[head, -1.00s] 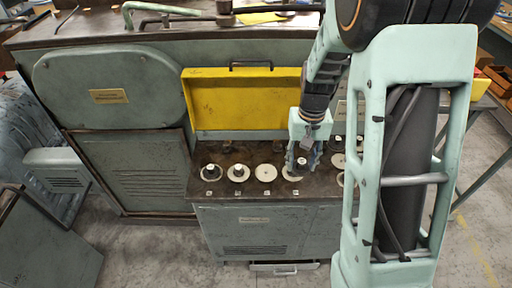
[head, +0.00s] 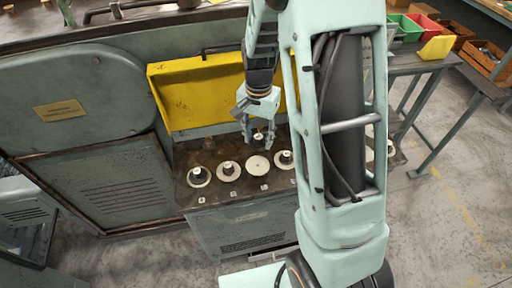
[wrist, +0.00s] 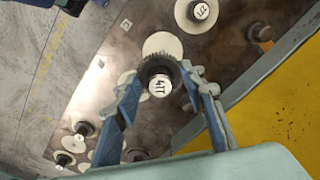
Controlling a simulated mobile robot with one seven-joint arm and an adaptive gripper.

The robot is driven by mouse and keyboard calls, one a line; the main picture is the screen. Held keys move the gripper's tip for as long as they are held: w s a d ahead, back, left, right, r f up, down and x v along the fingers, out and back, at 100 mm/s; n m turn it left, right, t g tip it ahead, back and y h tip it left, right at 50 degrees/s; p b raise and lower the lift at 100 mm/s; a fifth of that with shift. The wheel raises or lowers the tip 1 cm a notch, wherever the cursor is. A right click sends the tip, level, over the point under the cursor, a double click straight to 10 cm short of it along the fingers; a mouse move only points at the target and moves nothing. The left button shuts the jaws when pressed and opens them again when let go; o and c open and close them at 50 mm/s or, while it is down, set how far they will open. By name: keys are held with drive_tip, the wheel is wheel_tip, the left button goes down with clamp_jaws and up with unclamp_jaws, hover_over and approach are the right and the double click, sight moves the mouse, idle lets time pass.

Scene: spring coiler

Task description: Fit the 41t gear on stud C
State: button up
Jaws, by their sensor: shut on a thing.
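The held gear (wrist: 159,86) is small, with dark teeth and a white top marked with characters that look like 41T in the wrist view. My gripper (wrist: 158,98) is shut on it, with a blue finger on each side. In the head view my gripper (head: 251,134) is low over the back part of the bench top, and a white-topped piece (head: 258,136) shows at its fingertips. A flat white disc (head: 258,167), third from the left in the front row, has no gear on it and lies in front of the gripper. Stud C itself is too small to make out clearly.
Dark gears stand on white discs at the first (head: 199,176), second (head: 228,171) and fourth (head: 285,159) front places. The raised yellow cover (head: 200,95) stands behind the bench top. My arm hides the right part. Coloured bins (head: 425,30) sit far right.

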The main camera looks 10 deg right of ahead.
drive_tip(key=f+m+b, duration=0.1)
drive_tip(key=m, duration=0.1)
drive_tip(key=f+m, duration=0.2)
drive_tip(key=m, duration=0.1)
drive_tip(key=shift+w+f+b, duration=0.15)
drive_tip(key=shift+w+b, duration=0.05)
drive_tip(key=shift+b, duration=0.15)
drive_tip(key=m, duration=0.1)
drive_tip(key=f+m+b, duration=0.1)
drive_tip(key=m, duration=0.1)
drive_tip(key=shift+w+f, duration=0.1)
drive_tip(key=shift+f, duration=0.15)
drive_tip(key=shift+f+b, duration=2.1)
drive_tip(key=shift+f, duration=0.95)
drive_tip(key=shift+f+b, duration=0.45)
drive_tip(key=shift+f, duration=0.1)
drive_tip(key=o, duration=1.5)
wheel_tip(320, 180, up, 12)
wheel_tip(320, 180, up, 13)
drive_tip(key=p, duration=1.1)
hover_over(257, 164)
